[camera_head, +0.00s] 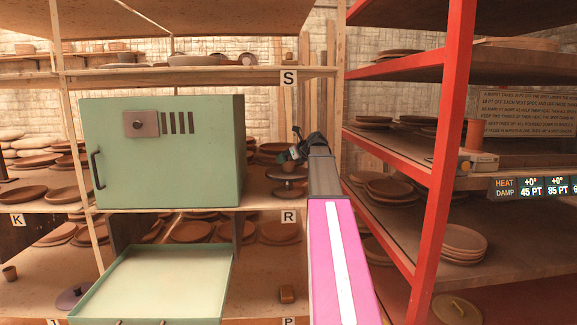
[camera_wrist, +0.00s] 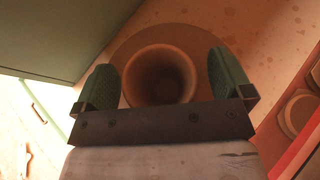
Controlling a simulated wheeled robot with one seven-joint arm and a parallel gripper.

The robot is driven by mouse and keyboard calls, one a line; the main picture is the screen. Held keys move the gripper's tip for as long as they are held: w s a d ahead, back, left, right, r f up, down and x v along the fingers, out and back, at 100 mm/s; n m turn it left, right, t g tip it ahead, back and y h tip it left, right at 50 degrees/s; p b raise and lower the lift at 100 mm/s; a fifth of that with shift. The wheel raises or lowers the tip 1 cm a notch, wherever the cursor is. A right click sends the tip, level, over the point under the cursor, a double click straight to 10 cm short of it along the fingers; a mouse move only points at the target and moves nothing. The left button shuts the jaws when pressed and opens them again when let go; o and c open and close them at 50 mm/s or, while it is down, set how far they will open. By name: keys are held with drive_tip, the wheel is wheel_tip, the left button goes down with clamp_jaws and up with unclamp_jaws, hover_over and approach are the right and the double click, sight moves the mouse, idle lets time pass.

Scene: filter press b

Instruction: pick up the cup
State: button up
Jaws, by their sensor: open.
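In the wrist view a brown clay cup (camera_wrist: 160,72) is seen from above, mouth up and dark inside. It stands on a round brown disc (camera_wrist: 200,40). My gripper (camera_wrist: 163,80) is open, with one green-padded finger on each side of the cup; contact cannot be told. In the head view my gripper (camera_head: 300,148) is at the middle shelf, right of the green box. The cup (camera_head: 289,166) is partly hidden there by the gripper, on a small round stand (camera_head: 287,179).
The green box (camera_head: 170,155) stands close on the left, with a pale open tray (camera_head: 165,285) below. A red shelf post (camera_head: 445,160) and plate-filled shelves are on the right. Plates (camera_head: 278,232) lie on the shelf below.

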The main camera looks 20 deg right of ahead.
drive_tip(key=c, duration=1)
drive_tip(key=shift+c, duration=0.2)
drive_tip(key=shift+r, duration=0.15)
